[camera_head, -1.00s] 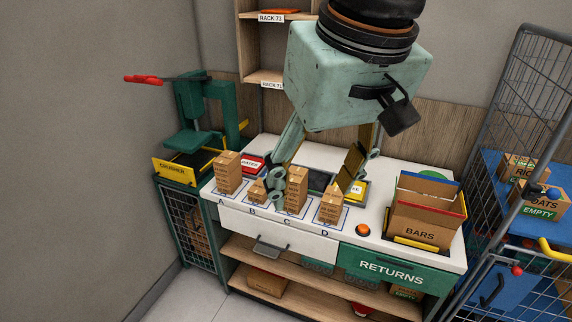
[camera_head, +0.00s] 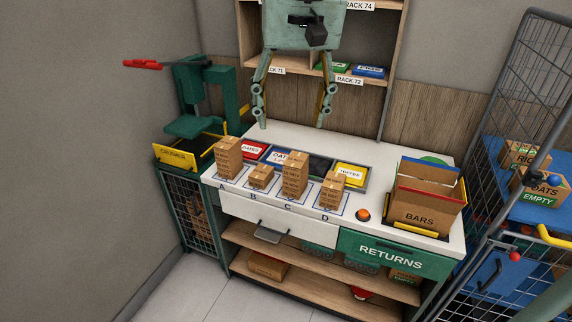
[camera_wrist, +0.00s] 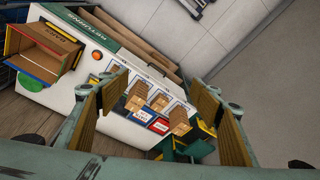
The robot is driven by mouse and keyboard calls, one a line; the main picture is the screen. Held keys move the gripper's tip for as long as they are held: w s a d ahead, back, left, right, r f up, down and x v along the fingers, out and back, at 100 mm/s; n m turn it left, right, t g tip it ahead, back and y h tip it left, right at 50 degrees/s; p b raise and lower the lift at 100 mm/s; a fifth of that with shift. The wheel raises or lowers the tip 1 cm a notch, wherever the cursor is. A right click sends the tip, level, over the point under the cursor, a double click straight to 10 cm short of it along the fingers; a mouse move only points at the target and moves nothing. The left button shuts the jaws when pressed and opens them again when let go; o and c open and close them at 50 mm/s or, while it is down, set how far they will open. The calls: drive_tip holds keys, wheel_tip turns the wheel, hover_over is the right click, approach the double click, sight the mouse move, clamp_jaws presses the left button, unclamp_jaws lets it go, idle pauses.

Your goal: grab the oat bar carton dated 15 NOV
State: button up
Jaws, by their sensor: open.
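Several brown cartons stand in a row on the white counter, on spots marked A to D. The carton at A (camera_head: 228,158) is fairly tall, the one at B (camera_head: 260,177) is short, the one at C (camera_head: 295,174) is the tallest, and the one at D (camera_head: 332,189) is medium. Their printed dates are too small to read, so I cannot tell which carries 15 NOV. My gripper (camera_head: 291,122) is open and empty, raised above the back of the counter, behind the cartons. In the wrist view my open gripper (camera_wrist: 163,92) frames some of the cartons from above.
Behind the cartons are red, blue, dark and yellow bins (camera_head: 350,175). An open BARS box (camera_head: 420,215) stands at the right, near an orange button (camera_head: 363,214). A green crusher (camera_head: 195,110) is at the left, and a wire cage (camera_head: 500,150) at the right.

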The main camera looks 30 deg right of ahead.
drive_tip(key=w+d+f+m, duration=0.1)
drive_tip(key=w+d+f, duration=0.2)
drive_tip(key=w, duration=0.3)
drive_tip(key=w+d+f+m+g, duration=0.1)
drive_tip(key=w+d+f, duration=0.2)
drive_tip(key=w, duration=0.4)
drive_tip(key=w+d+f+m, duration=0.1)
drive_tip(key=w+d+f, duration=0.2)
drive_tip(key=w, duration=0.3)
drive_tip(key=w+d+f+m, duration=0.1)
drive_tip(key=w+d+f, duration=0.4)
drive_tip(key=w+f, duration=0.1)
drive_tip(key=w+d+f+m+g, duration=0.1)
drive_tip(key=w+d+f, duration=0.3)
drive_tip(key=f, duration=0.5)
drive_tip(key=shift+w+d+m, duration=0.35)
drive_tip(key=shift+w+m, duration=0.05)
drive_tip(key=shift+w, duration=0.8)
hover_over(296, 159)
drive_tip(key=shift+d+f, duration=0.15)
drive_tip(key=shift+f, duration=4.1)
drive_tip(key=shift+f+p, duration=0.45)
drive_tip(key=shift+f, duration=2.1)
drive_tip(key=shift+c, duration=0.5)
